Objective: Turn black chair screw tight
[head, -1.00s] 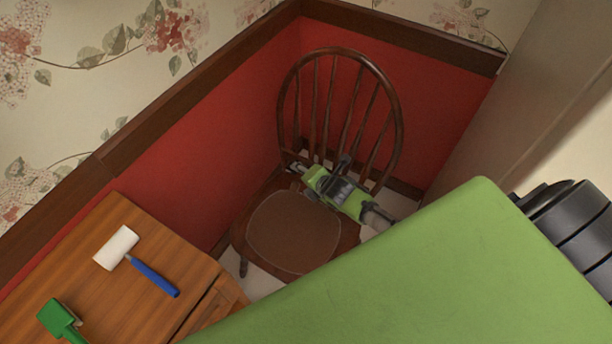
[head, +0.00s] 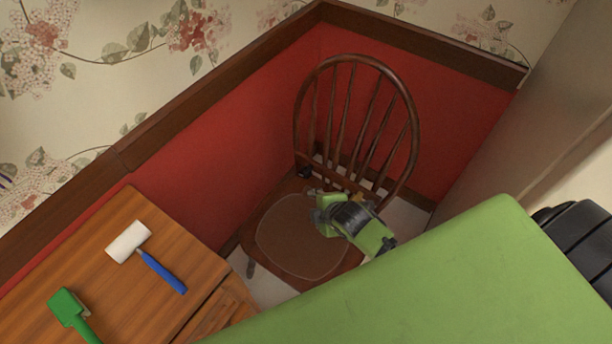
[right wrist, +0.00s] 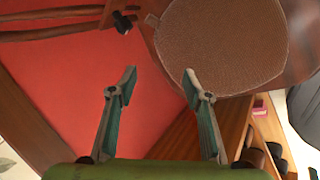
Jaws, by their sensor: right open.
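The wooden chair (head: 352,68) has a brown seat pad (head: 290,240) and stands in the corner. A small black screw (head: 304,172) shows at the left rear of the seat, by the foot of the backrest. In the right wrist view the black screw (right wrist: 122,22) is at the top, beyond the fingertips and apart from them. My right gripper (head: 317,203) is above the seat, to the right of and nearer than the screw. In the right wrist view the gripper (right wrist: 160,76) has its two fingers spread with nothing between them. My left gripper is not in view.
A wooden cabinet (head: 60,300) stands at lower left. On it lie a white-headed, blue-handled mallet (head: 128,242) and a green tool (head: 68,308). Red wall panels (head: 200,180) close in behind and left of the chair. A pale upright panel (head: 530,130) is at right.

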